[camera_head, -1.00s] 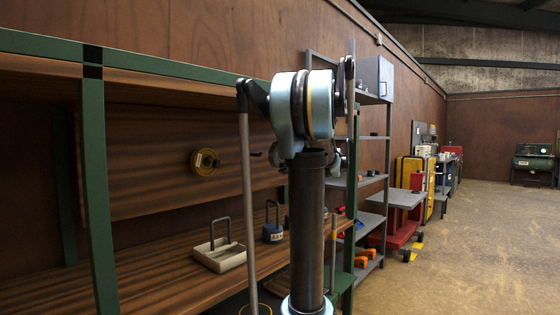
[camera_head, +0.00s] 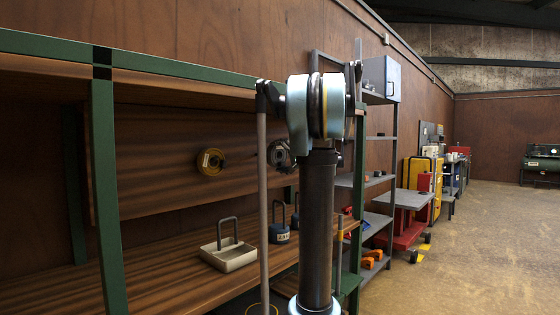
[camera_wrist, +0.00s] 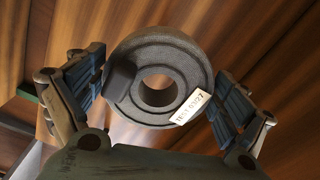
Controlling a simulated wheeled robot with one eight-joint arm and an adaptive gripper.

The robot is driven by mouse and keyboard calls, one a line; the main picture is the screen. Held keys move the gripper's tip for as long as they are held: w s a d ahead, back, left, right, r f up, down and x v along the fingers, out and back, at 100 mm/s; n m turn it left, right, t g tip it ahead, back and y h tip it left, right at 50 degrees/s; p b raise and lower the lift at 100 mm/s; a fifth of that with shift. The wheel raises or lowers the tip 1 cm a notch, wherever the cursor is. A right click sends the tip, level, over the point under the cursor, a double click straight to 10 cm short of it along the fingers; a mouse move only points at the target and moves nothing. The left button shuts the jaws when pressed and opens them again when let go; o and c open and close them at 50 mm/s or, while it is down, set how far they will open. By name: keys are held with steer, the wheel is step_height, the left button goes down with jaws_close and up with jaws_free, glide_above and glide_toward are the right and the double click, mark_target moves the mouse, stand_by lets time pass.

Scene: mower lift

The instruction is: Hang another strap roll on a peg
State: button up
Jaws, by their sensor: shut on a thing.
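A grey strap roll (camera_wrist: 186,58) with a round centre hole and a white printed label fills the middle of the wrist view. My gripper (camera_wrist: 158,88) is shut on it, with a blue-padded finger on each side. In the head view a dark grey round shape (camera_head: 279,154), apparently the held roll, shows beside my arm near the back panel, partly hidden. A yellow-rimmed strap roll (camera_head: 210,161) hangs on the wooden back panel to its left. A small peg-like tip shows just left of the grey shape. I cannot tell whether the held roll touches a peg.
A green-framed bench (camera_head: 107,190) with a wooden top stands at left. Grey shelving (camera_head: 381,138) stands behind my arm.

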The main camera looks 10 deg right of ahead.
mark_target(264, 155)
steer(key=shift+x, duration=4.45)
steer(key=shift+w+a+f, duration=0.2)
steer(key=shift+w+f, duration=0.05)
steer(key=shift+f, duration=0.4)
steer(key=o, duration=1)
steer(key=v, duration=1.9)
steer(key=shift+f, duration=0.15)
